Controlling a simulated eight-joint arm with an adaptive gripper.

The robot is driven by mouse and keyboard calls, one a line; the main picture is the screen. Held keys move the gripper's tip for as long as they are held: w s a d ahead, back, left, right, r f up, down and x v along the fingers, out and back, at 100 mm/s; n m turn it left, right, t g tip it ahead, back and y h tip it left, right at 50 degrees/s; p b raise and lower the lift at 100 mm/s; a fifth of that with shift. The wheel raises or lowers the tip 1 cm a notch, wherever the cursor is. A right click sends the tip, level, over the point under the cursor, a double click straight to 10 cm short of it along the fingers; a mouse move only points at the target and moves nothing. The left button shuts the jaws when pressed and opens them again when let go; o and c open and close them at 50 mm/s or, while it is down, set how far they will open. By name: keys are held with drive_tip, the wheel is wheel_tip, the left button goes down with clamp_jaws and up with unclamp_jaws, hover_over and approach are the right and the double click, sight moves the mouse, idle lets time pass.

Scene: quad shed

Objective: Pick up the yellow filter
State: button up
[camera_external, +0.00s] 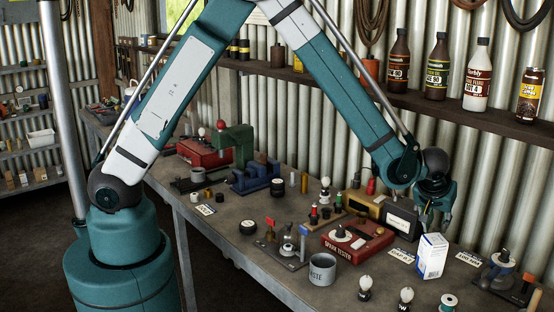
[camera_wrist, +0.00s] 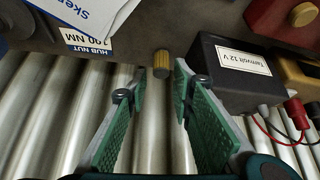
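The yellow filter (camera_wrist: 161,63) shows in the wrist view as a small ribbed yellow-brown cylinder on the bench near its wall-side edge. It stands ahead of my gripper (camera_wrist: 160,78), between the lines of the two green-padded fingers. The fingers are open with a gap wider than the filter, and nothing is held between them. I cannot tell the exact distance from the fingertips to the filter. In the external view my gripper (camera_external: 433,210) is over the back of the bench, beside the black battery (camera_external: 402,220). I cannot make out the filter there.
The black battery (camera_wrist: 235,75) stands right of the filter in the wrist view, with red and black leads beyond it. A white box (camera_wrist: 88,12) and the hub nut label (camera_wrist: 85,42) lie left. A corrugated wall (camera_wrist: 60,105) backs the bench. A red tester (camera_external: 357,245) stands nearby.

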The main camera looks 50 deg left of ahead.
sight(436, 229)
drive_tip(key=shift+w+f, duration=0.15)
drive_tip(key=shift+f, duration=0.05)
drive_tip(key=shift+w+f, duration=0.1)
drive_tip(key=shift+x, duration=2.5)
drive_tip(key=shift+a, duration=0.15)
drive_tip(key=c, duration=0.5)
